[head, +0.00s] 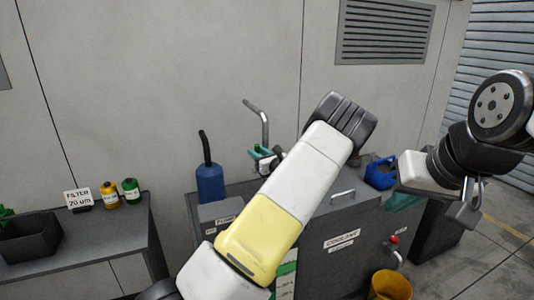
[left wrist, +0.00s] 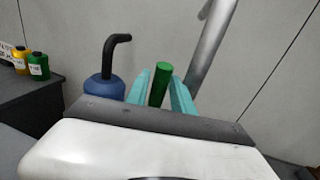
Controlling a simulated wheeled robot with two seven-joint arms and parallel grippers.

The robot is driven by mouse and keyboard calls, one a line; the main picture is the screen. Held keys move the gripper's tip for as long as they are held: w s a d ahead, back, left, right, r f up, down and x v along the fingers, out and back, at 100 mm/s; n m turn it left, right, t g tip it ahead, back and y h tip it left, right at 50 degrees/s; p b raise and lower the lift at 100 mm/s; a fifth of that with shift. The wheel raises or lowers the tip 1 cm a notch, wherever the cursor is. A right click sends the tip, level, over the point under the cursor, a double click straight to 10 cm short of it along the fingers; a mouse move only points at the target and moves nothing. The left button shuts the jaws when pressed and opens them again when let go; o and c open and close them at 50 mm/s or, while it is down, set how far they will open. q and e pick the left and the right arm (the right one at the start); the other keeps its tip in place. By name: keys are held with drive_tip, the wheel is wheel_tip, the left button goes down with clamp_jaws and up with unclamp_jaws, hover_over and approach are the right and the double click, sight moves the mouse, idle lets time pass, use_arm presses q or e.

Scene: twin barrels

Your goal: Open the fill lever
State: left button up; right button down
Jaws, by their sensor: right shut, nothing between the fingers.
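A green upright handle (left wrist: 160,84), which looks like the fill lever, shows in the left wrist view. My left gripper (left wrist: 161,95) has its teal fingers apart, one on each side of this handle. They do not look closed on it. In the head view my left gripper (head: 260,154) is over the back of the grey coolant cabinet (head: 345,240), beside a bent metal pipe (head: 263,118). The lever's base is hidden there. My right gripper (head: 402,203) is at the cabinet's right side, shut and empty, its fingers partly hidden by its white body.
A blue can with a black spout (head: 210,183) stands left of my left gripper. A blue bin (head: 381,173) sits at the cabinet's right end. A yellow bucket (head: 391,286) is in front. A side table (head: 75,255) holds yellow and green bottles (head: 107,195).

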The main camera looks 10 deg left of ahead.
use_arm(q)
drive_tip(key=shift+a, duration=0.1)
clamp_jaws()
idle(1.4)
